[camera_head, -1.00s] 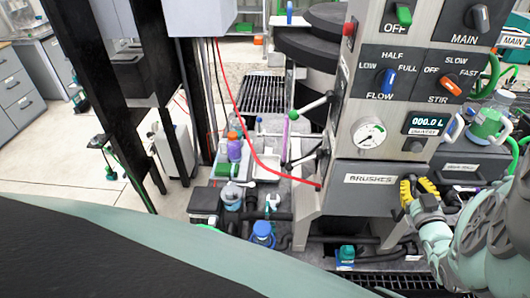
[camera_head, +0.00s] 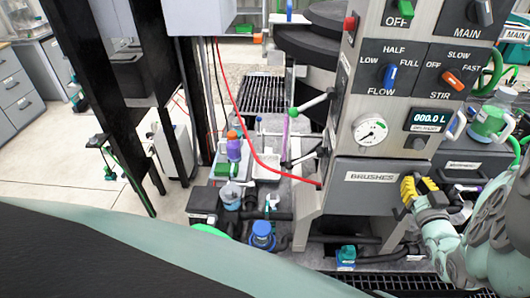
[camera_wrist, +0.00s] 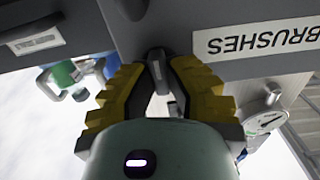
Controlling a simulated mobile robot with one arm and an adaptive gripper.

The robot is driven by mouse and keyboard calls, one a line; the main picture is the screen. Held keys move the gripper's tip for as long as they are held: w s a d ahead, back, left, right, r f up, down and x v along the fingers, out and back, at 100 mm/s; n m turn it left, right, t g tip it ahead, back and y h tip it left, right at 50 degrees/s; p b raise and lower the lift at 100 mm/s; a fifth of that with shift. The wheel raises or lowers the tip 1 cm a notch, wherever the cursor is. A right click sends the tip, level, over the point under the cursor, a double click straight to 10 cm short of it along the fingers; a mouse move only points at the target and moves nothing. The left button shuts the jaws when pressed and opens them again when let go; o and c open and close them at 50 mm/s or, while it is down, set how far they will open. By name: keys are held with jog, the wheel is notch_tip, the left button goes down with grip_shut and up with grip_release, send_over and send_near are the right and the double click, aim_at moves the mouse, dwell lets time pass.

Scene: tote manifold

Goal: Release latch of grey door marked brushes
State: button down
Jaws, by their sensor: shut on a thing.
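The grey door marked BRUSHES (camera_head: 360,196) is closed at the lower front of the machine. Its label shows upside down in the wrist view (camera_wrist: 262,38). My gripper (camera_head: 410,188) is at the door's right edge in the head view. In the wrist view my gripper (camera_wrist: 158,80), with yellow ridged fingers, is shut on a dark grey latch (camera_wrist: 157,62) that stands out from the door. The fingers and wrist hide most of the latch in the head view.
Above the door are a round gauge (camera_head: 370,130), a blue flow knob (camera_head: 389,76) and an orange stir knob (camera_head: 452,80). A red hose (camera_head: 262,158) runs to the machine's left side. Bottles and black pipes crowd the floor at left.

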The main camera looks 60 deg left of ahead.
jog(key=c, duration=1)
grip_release()
jog(key=shift+o, duration=0.2)
jog(key=v, duration=1.2)
